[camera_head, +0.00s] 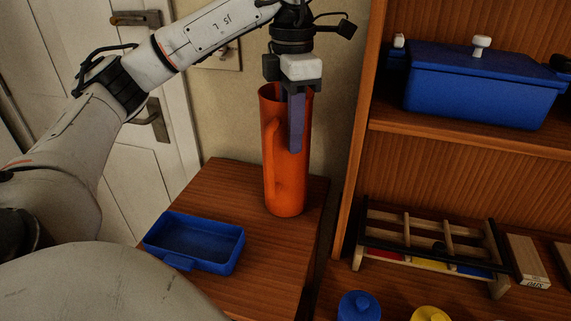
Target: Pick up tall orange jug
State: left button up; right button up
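The tall orange jug (284,180) stands upright on a wooden surface, close to the wall, with its handle on the side facing me. My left gripper (290,115) points down at the jug's rim from above. One finger shows in front of the jug's near wall. The other finger is mostly hidden, seemingly inside the opening. Whether the fingers press on the wall cannot be told. My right gripper is not in view.
A blue open tray (177,262) sits to the left of the jug. A shelf (480,145) on the right holds a blue lidded box (480,85). Below are a wooden rack (420,240), a blue lidded pot (358,307) and a yellow one (430,314). A white door (150,180) is behind.

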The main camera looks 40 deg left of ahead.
aim_at(283, 160)
pick_arm(q)
notch_tip(283, 160, down, 3)
jog(key=shift+r, duration=0.1)
grip_shut()
jog(key=shift+r, duration=0.1)
dwell(1.3)
